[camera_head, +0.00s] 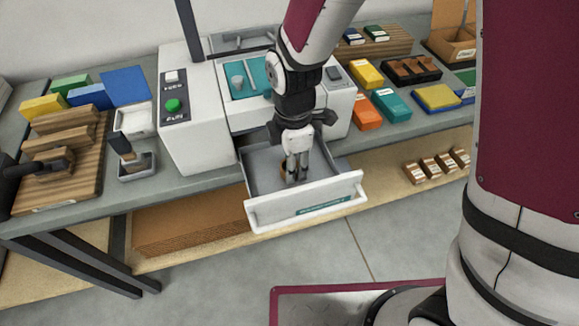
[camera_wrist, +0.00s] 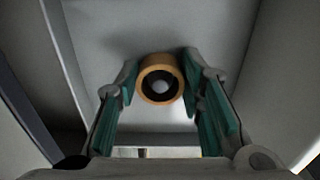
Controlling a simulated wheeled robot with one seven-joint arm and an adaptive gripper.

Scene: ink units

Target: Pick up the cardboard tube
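The cardboard tube (camera_wrist: 144,87) is a short tan ring with a dark hollow, seen end-on in the wrist view. It stands in the pulled-out grey drawer (camera_head: 262,212), away from its walls. In the head view only a brown sliver of the tube (camera_head: 284,172) shows beside my fingers. My gripper (camera_head: 297,178) points down into the drawer. In the wrist view its green-padded fingers (camera_wrist: 159,84) are apart, one on each side of the tube. Small gaps seem to show between pads and tube, so it looks open. Whether the tips touch it is hard to tell.
The drawer belongs to a white machine (camera_head: 195,130) with a green button. Wooden blocks and coloured boxes stand left, and ink-coloured boxes (camera_head: 390,104) right. A lower shelf holds cardboard (camera_head: 190,228) and small blocks.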

